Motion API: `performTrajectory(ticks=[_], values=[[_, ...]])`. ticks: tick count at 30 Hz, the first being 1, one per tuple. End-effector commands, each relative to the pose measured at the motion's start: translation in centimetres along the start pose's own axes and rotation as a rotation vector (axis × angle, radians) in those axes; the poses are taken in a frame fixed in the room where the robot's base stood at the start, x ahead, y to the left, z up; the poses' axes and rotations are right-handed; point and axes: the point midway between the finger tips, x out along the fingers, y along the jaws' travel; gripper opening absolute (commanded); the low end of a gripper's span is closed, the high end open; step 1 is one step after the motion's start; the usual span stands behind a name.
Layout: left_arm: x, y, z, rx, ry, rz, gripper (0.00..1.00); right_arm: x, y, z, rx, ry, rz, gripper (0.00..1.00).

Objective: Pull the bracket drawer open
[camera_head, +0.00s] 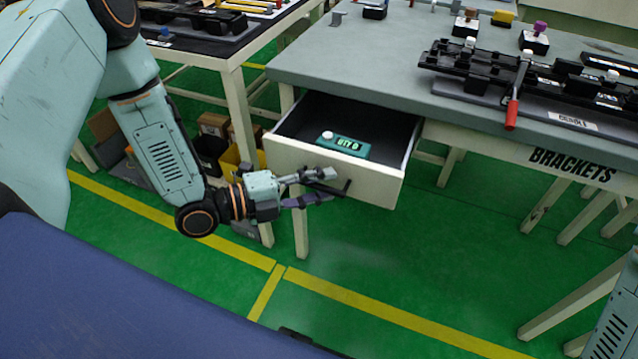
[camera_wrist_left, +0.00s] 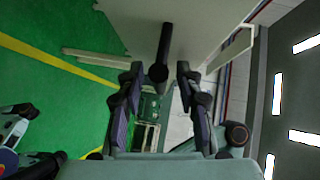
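The bracket drawer (camera_head: 385,186) is pulled out from under the grey table marked BRACKETS, and its dark inside shows. A teal counter box (camera_head: 343,146) reading QTY 0 lies in it. The drawer has a dark bar handle (camera_head: 346,187) on its pale front. My left gripper (camera_head: 330,186) is at the handle, fingers pointing right along the drawer front. In the left wrist view the handle (camera_wrist_left: 160,62) sits between the two spread fingers (camera_wrist_left: 158,82), with gaps visible on both sides. My right gripper is not in view; only part of an arm shows at bottom right.
The grey tabletop (camera_head: 350,58) holds a black clip fixture (camera_head: 490,75) with a red-handled lever (camera_head: 515,100). Several small parts stand behind it. Another table (camera_head: 215,45) is at the left, with boxes and a yellow bin (camera_head: 230,160) below. Green floor before the drawer is clear.

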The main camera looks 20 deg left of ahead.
Motion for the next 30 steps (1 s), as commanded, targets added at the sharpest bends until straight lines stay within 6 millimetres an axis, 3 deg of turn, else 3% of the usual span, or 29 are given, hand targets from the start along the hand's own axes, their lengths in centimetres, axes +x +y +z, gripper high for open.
performTrajectory(ticks=[10, 30], values=[[-0.7, 0.0, 0.1, -0.002, -0.003, 0.000, 0.36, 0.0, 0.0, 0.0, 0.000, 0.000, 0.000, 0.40], [-6.4, -0.1, 0.2, -0.003, -0.004, -0.002, 0.36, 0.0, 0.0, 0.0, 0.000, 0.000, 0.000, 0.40]])
